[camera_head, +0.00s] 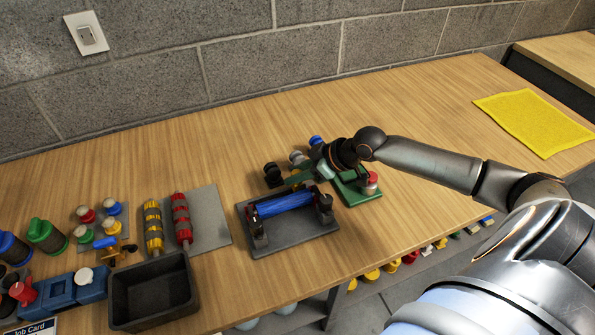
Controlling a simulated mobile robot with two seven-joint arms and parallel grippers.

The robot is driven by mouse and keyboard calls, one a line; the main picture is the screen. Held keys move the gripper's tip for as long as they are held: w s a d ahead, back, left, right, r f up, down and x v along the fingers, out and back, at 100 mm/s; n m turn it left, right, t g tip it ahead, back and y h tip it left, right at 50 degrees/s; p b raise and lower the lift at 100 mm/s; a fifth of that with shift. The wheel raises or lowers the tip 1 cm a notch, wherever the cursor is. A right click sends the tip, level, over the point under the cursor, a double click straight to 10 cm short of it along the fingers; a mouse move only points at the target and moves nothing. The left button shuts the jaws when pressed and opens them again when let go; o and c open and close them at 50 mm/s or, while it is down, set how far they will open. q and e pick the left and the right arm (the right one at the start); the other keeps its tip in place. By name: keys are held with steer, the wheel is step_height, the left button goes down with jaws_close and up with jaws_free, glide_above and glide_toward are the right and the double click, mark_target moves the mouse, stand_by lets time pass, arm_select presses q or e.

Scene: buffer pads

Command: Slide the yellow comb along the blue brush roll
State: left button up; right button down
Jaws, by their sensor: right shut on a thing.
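The blue brush roll (284,204) lies across a dark grey stand (293,237), between two dark end supports. My right gripper (318,168) is just behind the roll's right half, above the back of the stand. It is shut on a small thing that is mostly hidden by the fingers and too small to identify. Whether that thing touches the roll cannot be told. I cannot make out a yellow comb for certain. My left gripper is not in view.
A yellow roll (153,227) and a red roll (181,219) lie on a grey mat to the left. A black bin (152,290) is front left. A yellow cloth (535,122) lies far right.

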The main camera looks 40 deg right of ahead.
steer(key=c, duration=0.6)
jaws_free()
steer(key=shift+o, duration=0.2)
steer(key=p+v, duration=0.1)
steer(key=v, duration=0.6)
steer(key=shift+p, duration=0.35)
steer(key=shift+s+d+r, duration=0.1)
steer(key=shift+s+r, duration=0.15)
steer(key=shift+p+v, duration=2.4)
steer(key=shift+p, duration=1.05)
